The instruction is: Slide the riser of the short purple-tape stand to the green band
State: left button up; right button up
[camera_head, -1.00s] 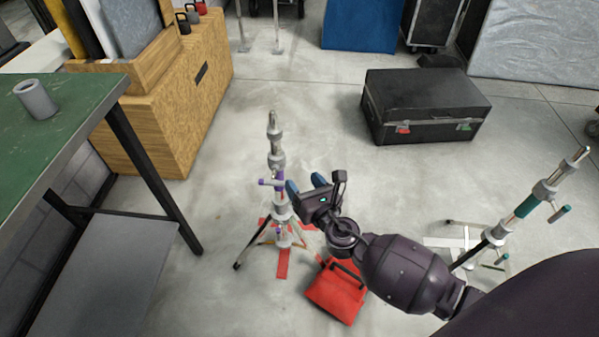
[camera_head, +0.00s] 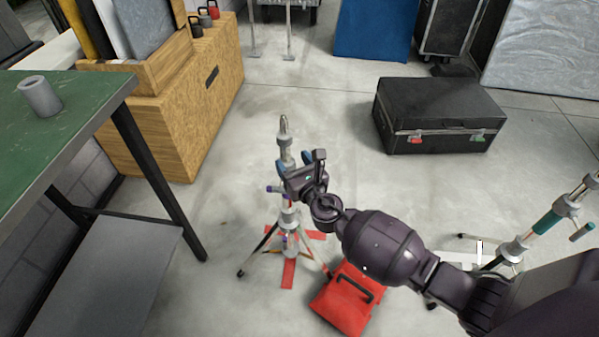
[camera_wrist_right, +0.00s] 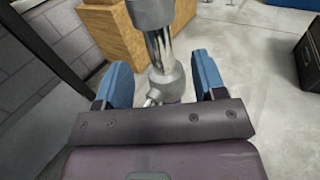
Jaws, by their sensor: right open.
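The short purple-tape stand (camera_head: 289,218) stands upright on the floor, legs spread, in the middle of the head view. Its bare metal riser (camera_head: 283,126) rises above a grey collar. A purple-marked handle (camera_head: 275,188) sticks out to the left. My right gripper (camera_head: 294,161) is open at the upper part of the stand, partly covering it. In the right wrist view the metal riser (camera_wrist_right: 159,50) lies between the two blue fingers (camera_wrist_right: 161,80), with gaps on both sides. I cannot make out a green band on this stand. My left gripper is out of view.
A teal-tape stand (camera_head: 548,222) is at the right. A red sandbag (camera_head: 335,312) lies beside the purple stand's legs, with red floor tape (camera_head: 289,272) beneath them. A green-topped table (camera_head: 75,110), wooden cabinet (camera_head: 170,125) and black case (camera_head: 440,105) surround clear floor.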

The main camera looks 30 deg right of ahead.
aim_at(288, 155)
jog(key=w, duration=0.3)
jog(key=shift+w+f, duration=0.1)
pick_arm(q)
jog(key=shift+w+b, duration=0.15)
jog(key=shift+b, duration=0.25)
pick_arm(e)
jog(key=shift+w, duration=1.15)
